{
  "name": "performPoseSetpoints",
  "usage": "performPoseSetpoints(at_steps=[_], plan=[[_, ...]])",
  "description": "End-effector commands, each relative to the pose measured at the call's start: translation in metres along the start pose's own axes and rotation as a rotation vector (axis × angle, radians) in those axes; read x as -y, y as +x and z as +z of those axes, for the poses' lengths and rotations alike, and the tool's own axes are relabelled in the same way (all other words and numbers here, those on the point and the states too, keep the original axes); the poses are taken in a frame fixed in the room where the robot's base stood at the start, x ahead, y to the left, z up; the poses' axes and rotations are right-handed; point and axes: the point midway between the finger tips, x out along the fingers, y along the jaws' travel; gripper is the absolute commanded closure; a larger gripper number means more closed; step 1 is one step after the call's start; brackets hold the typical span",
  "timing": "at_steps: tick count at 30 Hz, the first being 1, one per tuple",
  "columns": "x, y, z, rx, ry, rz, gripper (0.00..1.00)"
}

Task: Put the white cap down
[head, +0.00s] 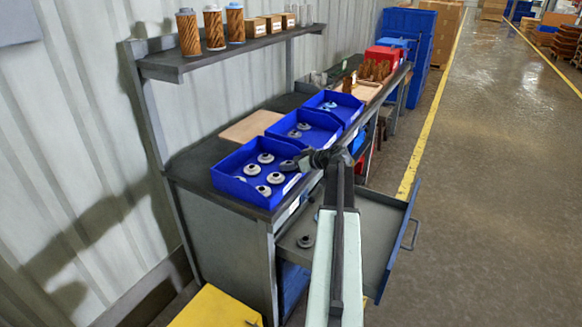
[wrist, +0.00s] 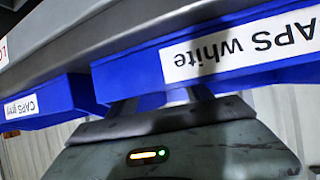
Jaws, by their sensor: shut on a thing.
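My gripper (head: 299,162) reaches over the aisle-side edge of the nearest blue bin (head: 232,196), by its corner with the middle bin. It is shut on a cap (head: 288,166), which looks dark and shaded at the fingertips; its colour is hard to tell. Several pale caps with dark centres (head: 265,158) lie in the nearest bin. In the wrist view, which is upside down, the fingers (wrist: 163,98) pass behind the wall of the bin labelled "CAPS white" (wrist: 240,45). The held cap is hidden there.
The middle blue bin (head: 318,121) and a far blue bin (head: 347,101) stand in line along the bench. A label "CAPS grey" (wrist: 20,107) marks the neighbouring bin. Below, an open drawer (head: 372,235) holds a loose cap (head: 305,241). The aisle floor is clear.

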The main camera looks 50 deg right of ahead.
Motion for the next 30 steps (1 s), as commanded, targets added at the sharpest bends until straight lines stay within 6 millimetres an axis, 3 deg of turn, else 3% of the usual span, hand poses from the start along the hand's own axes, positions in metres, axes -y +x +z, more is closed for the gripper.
performPoseSetpoints(at_steps=[14,15,16,26,30], plan=[[0.002,0.006,0.014,0.007,0.002,-0.003,0.79],[0.002,0.006,0.014,0.007,0.002,-0.003,0.36],[0.002,0.006,0.014,0.007,0.002,-0.003,0.33],[0.000,0.005,0.014,0.007,0.003,-0.001,0.33],[0.000,-0.003,-0.001,0.006,0.004,-0.001,0.33]])
